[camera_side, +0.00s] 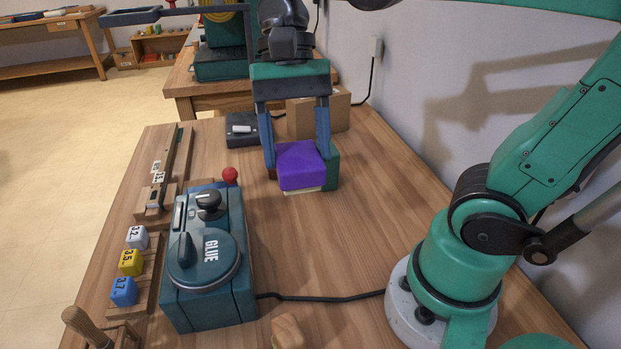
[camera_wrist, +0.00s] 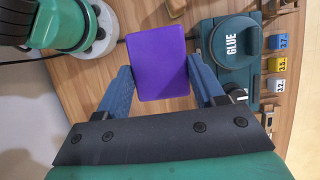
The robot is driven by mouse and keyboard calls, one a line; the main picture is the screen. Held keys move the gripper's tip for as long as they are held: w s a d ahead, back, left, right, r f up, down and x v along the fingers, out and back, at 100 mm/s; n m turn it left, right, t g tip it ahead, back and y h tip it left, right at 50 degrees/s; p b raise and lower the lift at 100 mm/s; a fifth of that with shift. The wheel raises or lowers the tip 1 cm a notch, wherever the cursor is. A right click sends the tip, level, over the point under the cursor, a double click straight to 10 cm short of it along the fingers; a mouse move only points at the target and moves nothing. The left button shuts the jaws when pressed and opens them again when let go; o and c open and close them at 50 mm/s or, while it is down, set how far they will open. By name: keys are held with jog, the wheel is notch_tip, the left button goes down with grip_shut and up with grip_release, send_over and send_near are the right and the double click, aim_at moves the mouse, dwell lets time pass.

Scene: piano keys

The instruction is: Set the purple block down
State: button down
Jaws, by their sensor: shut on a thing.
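The purple block (camera_side: 301,167) is between the two blue fingers of my gripper (camera_side: 297,160), which is shut on it. In the wrist view the purple block (camera_wrist: 158,62) sits level between the fingertips of my gripper (camera_wrist: 158,75). In the side view a green piece (camera_side: 332,168) shows just behind and to the right of the block, and a thin cream strip (camera_side: 303,190) shows under its front edge. I cannot tell whether the block touches what is below it.
The teal glue machine (camera_side: 208,255) stands left of the block, with a red knob (camera_side: 230,175) behind it. Numbered cubes (camera_side: 130,262) sit on a rack at the left. A cardboard box (camera_side: 320,115) and dark device (camera_side: 241,129) lie behind. The table's middle right (camera_side: 370,220) is clear.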

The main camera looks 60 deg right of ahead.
jog(key=w+d+f+m+t, duration=0.3)
jog(key=w+d+m, duration=0.2)
jog(key=w+m, duration=0.45)
jog(key=w+d+f+m+t, duration=0.25)
jog(key=w+d+m, duration=0.3)
jog(key=w, duration=0.75)
jog(key=w+d+f+m+t+h, duration=0.1)
jog(key=w+d+f+m+t, duration=0.1)
jog(key=w+d+f+m, duration=0.45)
jog(key=shift+m, duration=0.45)
jog(key=f, duration=0.7)
jog(key=shift+w+a+f, duration=0.1)
jog(key=shift+a+f, duration=0.1)
jog(key=shift+g, duration=0.25)
jog(key=shift+c, duration=0.5)
grip_release()
jog(key=shift+f+h, duration=0.1)
jog(key=shift+h, duration=0.2)
